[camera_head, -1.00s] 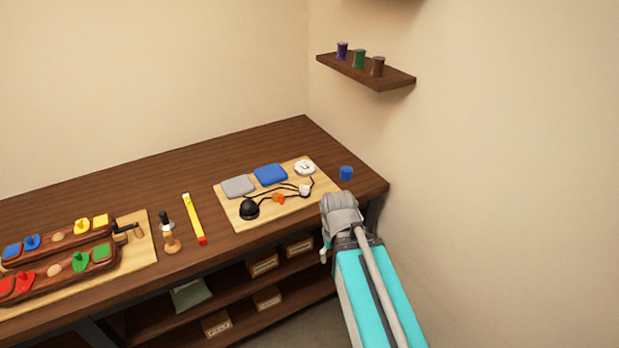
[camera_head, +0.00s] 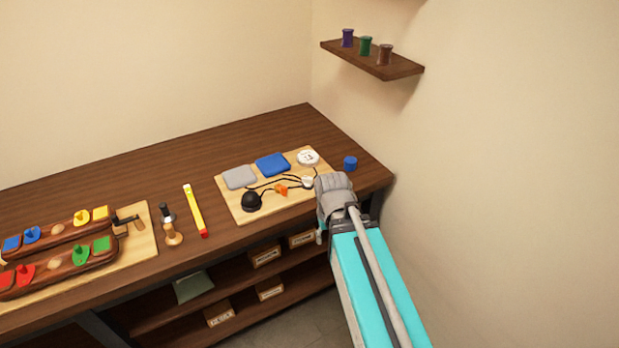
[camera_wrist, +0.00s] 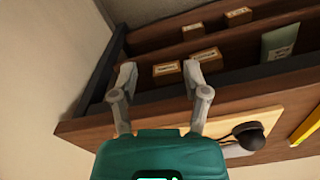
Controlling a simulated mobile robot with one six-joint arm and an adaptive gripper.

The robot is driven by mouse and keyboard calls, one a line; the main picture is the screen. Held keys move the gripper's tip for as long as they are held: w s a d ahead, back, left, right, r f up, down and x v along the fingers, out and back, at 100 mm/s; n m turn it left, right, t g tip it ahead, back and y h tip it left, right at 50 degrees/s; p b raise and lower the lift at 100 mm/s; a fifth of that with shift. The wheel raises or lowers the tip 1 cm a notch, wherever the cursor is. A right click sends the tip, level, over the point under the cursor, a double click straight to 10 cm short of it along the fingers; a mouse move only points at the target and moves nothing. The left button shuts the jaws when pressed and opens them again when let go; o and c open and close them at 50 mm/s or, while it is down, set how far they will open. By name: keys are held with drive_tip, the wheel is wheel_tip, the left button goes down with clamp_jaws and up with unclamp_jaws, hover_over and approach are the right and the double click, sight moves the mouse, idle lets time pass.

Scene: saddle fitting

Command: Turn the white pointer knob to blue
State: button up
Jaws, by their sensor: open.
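A round white dial-like piece (camera_head: 308,157) with small dark marks lies at the far right corner of a light wooden board (camera_head: 236,206). A smaller white piece (camera_head: 307,182) sits nearer, at the end of dark cords. I cannot tell which is the pointer knob or where it points. A blue pad (camera_head: 272,165) lies left of the round white piece. My gripper (camera_head: 328,184) is beside the board's right edge, close to the smaller white piece, its fingers mostly hidden. In the wrist view my gripper (camera_wrist: 160,75) is open and empty, facing the bench front.
A black dome (camera_head: 251,201), an orange piece (camera_head: 281,190) and a grey pad (camera_head: 239,177) share the board. A blue cylinder (camera_head: 350,163) stands right of it. A yellow bar (camera_head: 195,211) and wooden racks with coloured pieces (camera_head: 82,217) lie left. The right wall is close.

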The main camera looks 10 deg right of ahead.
sight(308, 178)
drive_tip(key=w+r+n+p, duration=0.3)
drive_tip(key=w, duration=0.6)
drive_tip(key=w+r+n+p, duration=0.4)
drive_tip(key=w, duration=0.5)
drive_tip(key=w+r+n+p, duration=0.4)
drive_tip(key=w, duration=0.6)
drive_tip(key=shift+a+r, duration=0.15)
drive_tip(key=shift+a, duration=0.05)
drive_tip(key=shift+w+f, duration=0.1)
drive_tip(key=shift+f, duration=0.1)
wheel_tip(308, 178, down, 13)
drive_tip(key=b, duration=1.4)
drive_tip(key=shift+f, duration=0.2)
clamp_jaws()
